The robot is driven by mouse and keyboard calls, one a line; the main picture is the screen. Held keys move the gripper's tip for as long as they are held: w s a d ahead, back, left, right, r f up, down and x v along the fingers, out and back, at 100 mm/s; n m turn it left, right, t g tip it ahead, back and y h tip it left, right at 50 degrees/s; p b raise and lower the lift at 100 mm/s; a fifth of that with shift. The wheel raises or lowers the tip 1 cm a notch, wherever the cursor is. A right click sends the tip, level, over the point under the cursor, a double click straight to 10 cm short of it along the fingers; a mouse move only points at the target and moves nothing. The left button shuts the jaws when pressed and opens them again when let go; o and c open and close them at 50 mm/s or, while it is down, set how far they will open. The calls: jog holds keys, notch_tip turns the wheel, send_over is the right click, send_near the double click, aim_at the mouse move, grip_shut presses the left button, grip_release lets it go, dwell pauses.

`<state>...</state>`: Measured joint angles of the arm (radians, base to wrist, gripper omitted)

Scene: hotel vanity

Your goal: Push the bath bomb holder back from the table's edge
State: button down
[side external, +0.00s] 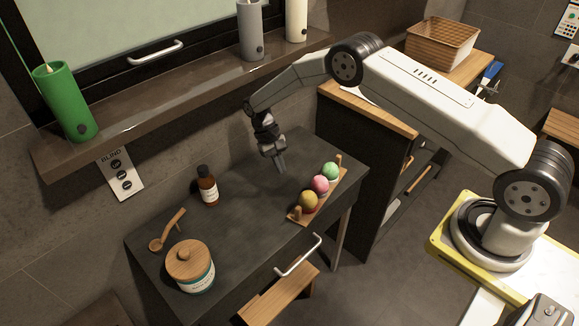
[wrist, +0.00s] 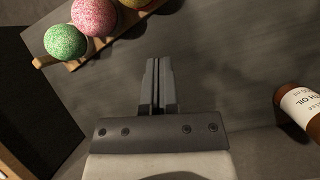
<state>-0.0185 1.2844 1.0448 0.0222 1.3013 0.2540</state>
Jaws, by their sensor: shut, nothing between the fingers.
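The bath bomb holder (side external: 296,219) is a narrow wooden tray near the table's front right edge. It carries a green bath bomb (side external: 330,171), a pink one (side external: 320,184) and a yellow one (side external: 308,201) in a row. In the wrist view the holder (wrist: 73,66) is at the upper left, with its yellow end cut off by the frame. My gripper (side external: 281,168) is shut and empty, pointing down over the table's back right part, behind the holder and apart from it. Its closed fingers (wrist: 157,64) show in the middle of the wrist view.
On the dark table (side external: 245,240) stand a brown bottle (side external: 207,186), a wooden scoop (side external: 167,231) and a wooden-lidded jar (side external: 190,267). The bottle (wrist: 299,107) also shows at the wrist view's right. A drawer handle (side external: 298,256) juts from the front. The tabletop between bottle and holder is clear.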

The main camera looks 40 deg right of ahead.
jog(key=shift+s+r+n+t, duration=0.8)
jog(key=shift+s+r+t, duration=1.9)
jog(key=shift+r, duration=3.6)
jog(key=s+r+t, duration=0.1)
jog(key=s+r, duration=0.1)
jog(key=s, duration=0.5)
jog(key=s+d+r+n+t, duration=0.1)
jog(key=s+r, duration=0.2)
jog(key=s, duration=0.5)
jog(key=shift+d+r, duration=0.15)
jog(key=shift+r, duration=0.1)
jog(key=shift+s+t, duration=0.15)
jog(key=shift+t, duration=0.15)
